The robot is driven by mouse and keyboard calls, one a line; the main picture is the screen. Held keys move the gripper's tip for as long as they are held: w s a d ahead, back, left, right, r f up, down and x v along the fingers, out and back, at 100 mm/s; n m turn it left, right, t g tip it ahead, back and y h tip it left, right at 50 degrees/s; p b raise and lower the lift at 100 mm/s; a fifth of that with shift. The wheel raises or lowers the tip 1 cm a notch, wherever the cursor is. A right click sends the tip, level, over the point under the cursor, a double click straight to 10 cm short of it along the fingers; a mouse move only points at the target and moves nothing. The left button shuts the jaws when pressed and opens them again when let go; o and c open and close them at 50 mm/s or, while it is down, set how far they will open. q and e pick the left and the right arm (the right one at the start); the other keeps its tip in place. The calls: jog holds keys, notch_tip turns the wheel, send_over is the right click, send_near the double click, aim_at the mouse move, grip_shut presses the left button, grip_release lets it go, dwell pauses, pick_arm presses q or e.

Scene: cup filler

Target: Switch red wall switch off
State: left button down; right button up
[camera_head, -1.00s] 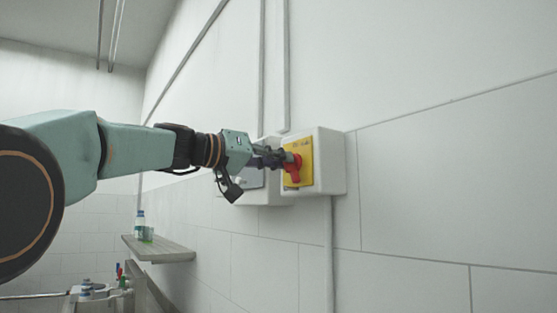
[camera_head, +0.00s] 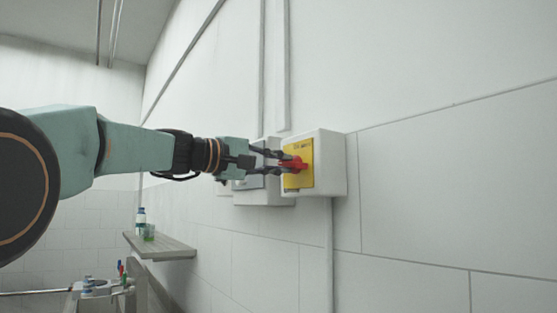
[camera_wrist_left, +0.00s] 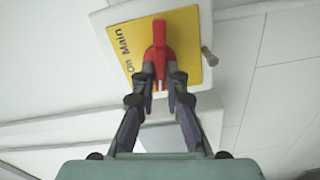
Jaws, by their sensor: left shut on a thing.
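The red wall switch (camera_head: 296,163) is a red rotary handle on a yellow plate (camera_head: 325,152) on a white wall box (camera_head: 330,170). My left gripper (camera_head: 284,163) reaches it from the left and is shut on the red handle. In the left wrist view, both fingers sit on either side of the red handle (camera_wrist_left: 160,50), and the yellow plate (camera_wrist_left: 189,22) shows the words "On" and "Main". My right gripper is not in view.
A second wall box (camera_head: 265,197) sits left of the switch box, partly behind my gripper. A shelf (camera_head: 165,248) with a small bottle (camera_head: 141,217) is on the wall at lower left. The wall to the right is clear.

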pick_arm(q)
jog(key=shift+a+r+n, duration=0.15)
jog(key=shift+r+n, duration=0.15)
jog(key=shift+n, duration=0.9)
jog(key=c, duration=1.7)
grip_release()
jog(key=o, duration=0.3)
jog(key=shift+f, duration=0.3)
jog(key=shift+v, duration=6)
